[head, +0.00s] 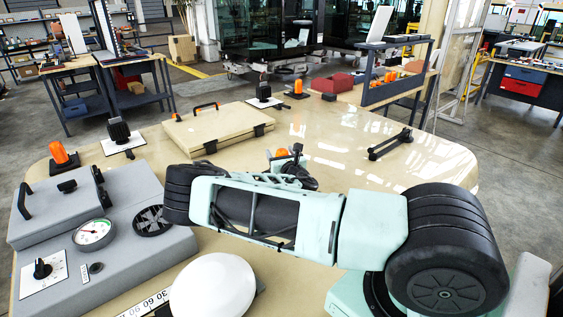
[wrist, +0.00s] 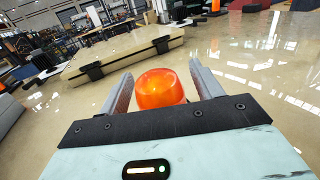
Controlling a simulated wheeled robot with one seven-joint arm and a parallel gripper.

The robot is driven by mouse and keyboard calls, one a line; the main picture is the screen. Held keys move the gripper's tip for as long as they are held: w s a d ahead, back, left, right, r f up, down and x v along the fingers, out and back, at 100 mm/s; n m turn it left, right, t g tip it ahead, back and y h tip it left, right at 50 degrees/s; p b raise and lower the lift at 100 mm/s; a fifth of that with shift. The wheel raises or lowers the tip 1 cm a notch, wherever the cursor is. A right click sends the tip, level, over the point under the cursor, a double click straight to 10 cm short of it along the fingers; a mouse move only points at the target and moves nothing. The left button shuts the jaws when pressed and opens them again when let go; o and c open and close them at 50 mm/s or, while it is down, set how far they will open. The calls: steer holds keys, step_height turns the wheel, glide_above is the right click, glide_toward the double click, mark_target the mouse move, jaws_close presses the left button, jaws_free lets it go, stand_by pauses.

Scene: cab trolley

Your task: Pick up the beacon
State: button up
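The beacon (wrist: 160,90) is an orange dome, seen in the wrist view between the two grey fingers of my gripper (wrist: 160,72). The fingers stand on either side of it with narrow gaps showing, so my gripper looks open. The beacon's lower part is hidden behind the dark gripper edge. In the head view a bit of orange, likely the same beacon (head: 281,152), shows just beyond my gripper (head: 290,165), which hangs low over the beige surface. My own arm blocks part of this view.
Two similar orange pieces stand on the left (head: 59,152) and back (head: 298,87) of the surface. A beige hatch panel (head: 215,125) with black handle lies behind my gripper. A grey console (head: 120,245) with gauge stands left, a white dome (head: 212,285) in front. The right side holds a black handle (head: 390,144).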

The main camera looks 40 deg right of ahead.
steer(key=c, duration=1)
steer(key=shift+c, duration=0.2)
step_height(320, 180, up, 10)
steer(key=b, duration=0.2)
steer(key=shift+b, duration=0.3)
